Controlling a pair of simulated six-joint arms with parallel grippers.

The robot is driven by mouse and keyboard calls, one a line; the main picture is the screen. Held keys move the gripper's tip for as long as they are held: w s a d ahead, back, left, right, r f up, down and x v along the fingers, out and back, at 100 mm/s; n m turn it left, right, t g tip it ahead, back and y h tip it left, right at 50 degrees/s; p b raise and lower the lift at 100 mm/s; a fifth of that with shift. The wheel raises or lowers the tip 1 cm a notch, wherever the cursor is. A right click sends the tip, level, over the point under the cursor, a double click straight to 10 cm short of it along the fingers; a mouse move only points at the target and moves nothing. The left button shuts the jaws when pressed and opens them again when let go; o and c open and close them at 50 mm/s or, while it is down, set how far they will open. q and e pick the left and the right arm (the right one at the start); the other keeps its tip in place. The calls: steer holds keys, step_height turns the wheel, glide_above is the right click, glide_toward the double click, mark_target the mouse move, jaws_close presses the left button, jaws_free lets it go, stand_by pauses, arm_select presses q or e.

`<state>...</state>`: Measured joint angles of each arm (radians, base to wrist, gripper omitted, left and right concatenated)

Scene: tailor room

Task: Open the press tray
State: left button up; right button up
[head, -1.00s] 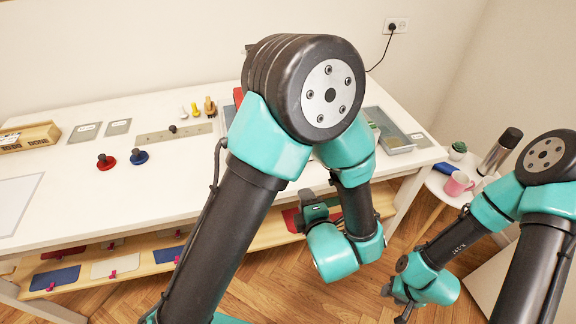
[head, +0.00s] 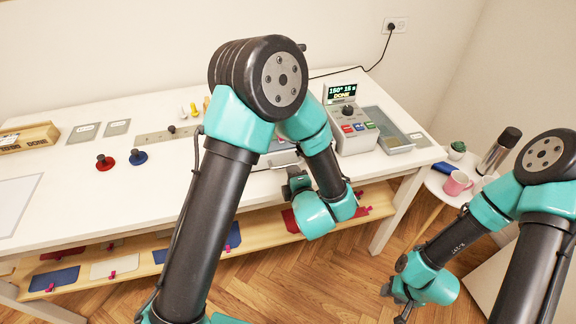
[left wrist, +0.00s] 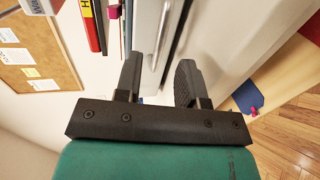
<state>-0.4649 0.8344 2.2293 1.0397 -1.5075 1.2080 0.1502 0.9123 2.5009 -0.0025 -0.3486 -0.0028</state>
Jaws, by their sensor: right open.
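The press shows in the head view as a grey box (head: 356,135) with coloured buttons and a raised display (head: 342,93) reading "160° 16 s DONE". Its silver front part (head: 278,158) is mostly hidden behind my left arm. My left gripper (head: 294,172) is at the table's front edge, by that silver part. In the left wrist view its two fingers (left wrist: 158,80) are apart. A slim metal bar (left wrist: 163,36), apparently the tray handle, runs between their tips; whether they touch it I cannot tell. My right gripper (head: 399,296) is open and empty, low at the right.
A grey glass-like tray (head: 387,133) lies right of the press. A side table holds a pink mug (head: 457,183) and a flask (head: 499,150). Red (head: 105,162) and blue (head: 138,157) knobs stand on the table. A wooden shelf (head: 130,270) with cloth pieces runs below.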

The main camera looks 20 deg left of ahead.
arm_select(q)
steer(key=x, duration=0.6)
steer(key=shift+w, duration=0.1)
jaws_close()
stand_by(0.4)
